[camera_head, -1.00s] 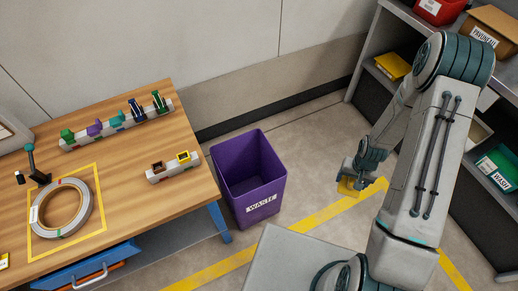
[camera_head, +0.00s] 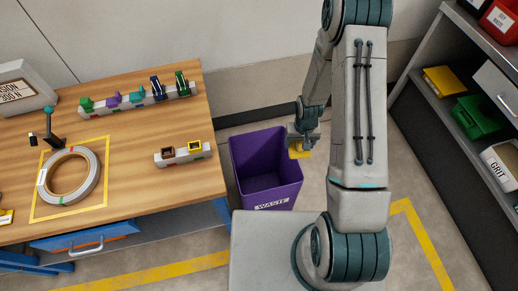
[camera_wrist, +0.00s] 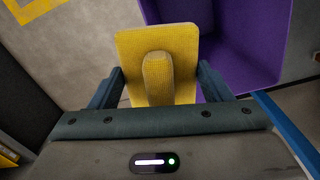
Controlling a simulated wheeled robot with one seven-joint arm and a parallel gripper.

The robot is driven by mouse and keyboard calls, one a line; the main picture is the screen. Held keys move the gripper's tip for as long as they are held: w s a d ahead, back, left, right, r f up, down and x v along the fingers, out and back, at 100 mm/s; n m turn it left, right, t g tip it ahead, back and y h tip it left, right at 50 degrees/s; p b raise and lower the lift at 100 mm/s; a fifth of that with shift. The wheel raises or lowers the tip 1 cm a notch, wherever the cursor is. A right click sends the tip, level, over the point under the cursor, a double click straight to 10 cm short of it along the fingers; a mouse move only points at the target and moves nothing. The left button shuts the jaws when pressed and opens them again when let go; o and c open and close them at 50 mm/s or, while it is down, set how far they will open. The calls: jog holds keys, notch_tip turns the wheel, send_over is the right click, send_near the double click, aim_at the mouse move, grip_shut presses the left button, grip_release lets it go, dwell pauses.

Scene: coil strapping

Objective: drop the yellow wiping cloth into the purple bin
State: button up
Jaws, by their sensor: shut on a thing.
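The yellow wiping cloth (camera_wrist: 130,50) is held in my gripper (camera_wrist: 158,88), with a raised fold between the two fingers. In the head view the cloth (camera_head: 299,150) shows as a small yellow patch below my gripper (camera_head: 304,136). The purple bin (camera_head: 258,168), labelled WASTE, stands on the floor beside the workbench. The cloth appears at the bin's upper right rim in the head view. In the wrist view the bin (camera_wrist: 262,45) lies beyond the cloth and to its right; the cloth covers part of it. I cannot tell the cloth's height above the rim.
A wooden workbench (camera_head: 130,190) stands left of the bin, with a strapping coil (camera_head: 85,190) and two racks of small coloured pieces (camera_head: 135,101) on it. Shelves at the right hold a green bin (camera_head: 478,117), a yellow item (camera_head: 444,81) and a GRIT box (camera_head: 503,165).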

jog(key=w+a+f+n+b, duration=0.1)
jog(key=a+f+n+b, duration=0.1)
jog(key=a+b, duration=0.4)
jog(key=a+f+n+b, duration=0.2)
jog(key=a+f+b, duration=0.3)
jog(key=a+b, duration=0.1)
jog(key=shift+w+a+f+b, duration=0.15)
jog(key=shift+w+f+b, duration=0.15)
jog(key=shift+b, duration=0.3)
jog(key=shift+f+b, duration=14.9)
jog(key=shift+f, duration=8.25)
jog(key=shift+f, duration=0.25)
jog(key=shift+f, duration=1.85)
